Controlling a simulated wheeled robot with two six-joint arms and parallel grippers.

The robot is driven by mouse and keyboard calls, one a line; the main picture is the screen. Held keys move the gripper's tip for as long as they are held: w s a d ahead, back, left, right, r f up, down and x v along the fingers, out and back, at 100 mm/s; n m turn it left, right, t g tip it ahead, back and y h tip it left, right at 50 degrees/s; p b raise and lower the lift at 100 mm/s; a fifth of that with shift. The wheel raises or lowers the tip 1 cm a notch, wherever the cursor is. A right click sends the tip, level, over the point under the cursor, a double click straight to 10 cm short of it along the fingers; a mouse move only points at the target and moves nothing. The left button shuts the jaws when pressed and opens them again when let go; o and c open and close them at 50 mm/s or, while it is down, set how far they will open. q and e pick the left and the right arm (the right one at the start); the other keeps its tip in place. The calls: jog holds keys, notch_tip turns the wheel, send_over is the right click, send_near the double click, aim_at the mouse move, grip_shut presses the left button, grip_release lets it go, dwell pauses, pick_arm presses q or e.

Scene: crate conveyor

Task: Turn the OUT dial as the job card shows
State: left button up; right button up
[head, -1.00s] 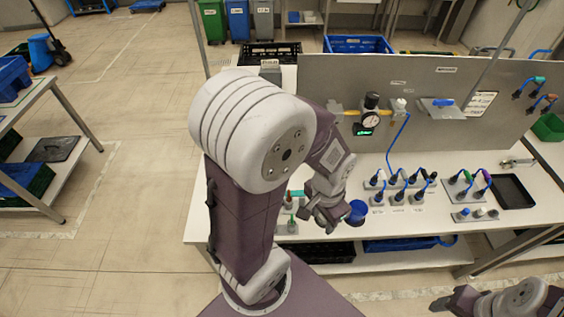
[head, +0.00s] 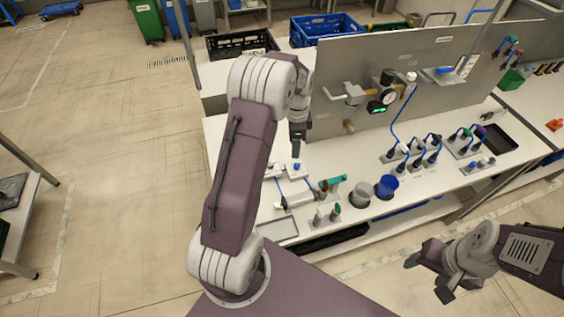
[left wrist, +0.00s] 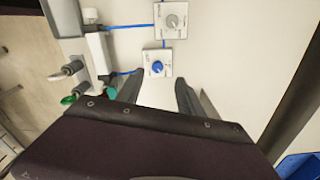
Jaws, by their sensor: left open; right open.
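Two small white dial boxes show in the left wrist view: one has a grey knob (left wrist: 172,20), the other a blue knob (left wrist: 157,67). Their labels are too small to read, so I cannot tell which is OUT. In the head view a dial box (head: 296,168) sits on the bench just below my left gripper (head: 297,140). In the left wrist view my left gripper (left wrist: 158,92) is open and empty, its fingers pointing toward the blue knob and apart from it. My right gripper (head: 424,276) is open and empty, in front of the bench.
A white device with blue leads (head: 297,197) lies beside the dials. A grey cup (head: 362,194) and a blue cup (head: 386,186) stand near the front edge. The upright panel (head: 350,70) with gauge and valves rises behind. Corded plugs (head: 415,150) stand to the right.

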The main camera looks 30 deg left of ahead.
aim_at(297, 165)
pick_arm(q)
jog(key=shift+w+d+f, duration=0.25)
jog(key=shift+d+f, duration=0.1)
jog(key=shift+d, duration=0.2)
jog(key=shift+w+d+f, duration=0.2)
jog(key=shift+d+f, duration=0.15)
jog(key=shift+d, duration=0.2)
jog(key=f, duration=0.1)
jog(key=a+f, duration=0.1)
jog(key=f, duration=0.1)
jog(key=f+p, duration=0.1)
jog(key=f, duration=0.1)
jog(key=shift+s+a+f, duration=0.1)
jog(key=shift+s+a, duration=0.1)
jog(key=shift+s, duration=0.2)
jog(key=shift+w+d+f, duration=0.15)
jog(key=shift+w+f, duration=0.05)
jog(key=shift+f, duration=0.9)
jog(key=shift+w+d+f, duration=0.1)
jog(key=shift+d+f, duration=0.1)
jog(key=shift+f, duration=0.1)
jog(key=shift+a, duration=0.15)
jog(key=shift+c, duration=0.5)
grip_shut()
pick_arm(e)
jog(key=shift+w+d+r, duration=0.2)
jog(key=shift+d+r, duration=0.05)
jog(key=shift+d, duration=0.15)
jog(key=shift+w+d+r, duration=0.2)
jog(key=shift+d, duration=0.2)
